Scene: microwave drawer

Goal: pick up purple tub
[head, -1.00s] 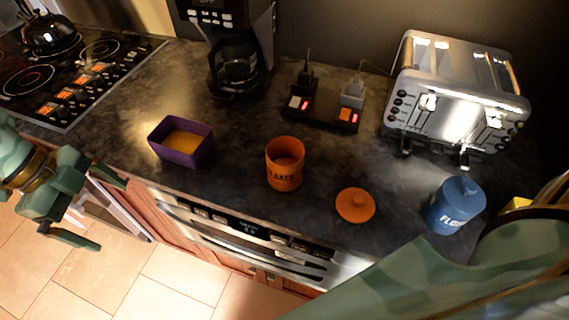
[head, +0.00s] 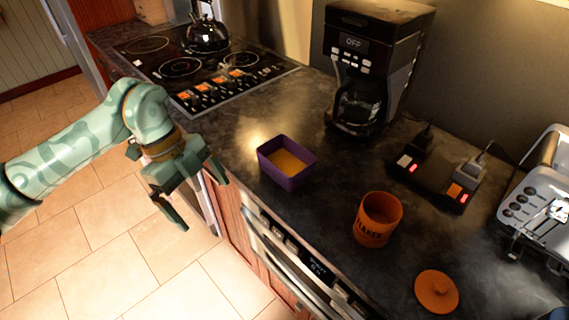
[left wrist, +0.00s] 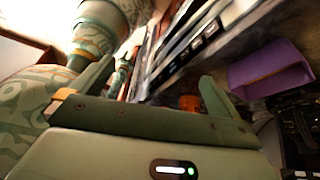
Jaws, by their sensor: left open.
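The purple tub (head: 287,178) is a small open rectangular container with an orange-yellow inside. It stands on the dark counter near its front edge in the head view. It also shows at the upper right of the left wrist view (left wrist: 262,76). My left gripper (head: 203,202) is open and empty, off the counter's front edge and to the left of the tub, apart from it. Its two fingers also show in the left wrist view (left wrist: 155,88). My right gripper is not in view.
An orange canister (head: 377,220) stands right of the tub, with an orange lid (head: 437,291) nearby. A coffee maker (head: 372,70) stands behind. A power strip (head: 438,172) and toaster (head: 540,205) are at right. A stovetop (head: 205,75) with a kettle (head: 207,33) is at back left.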

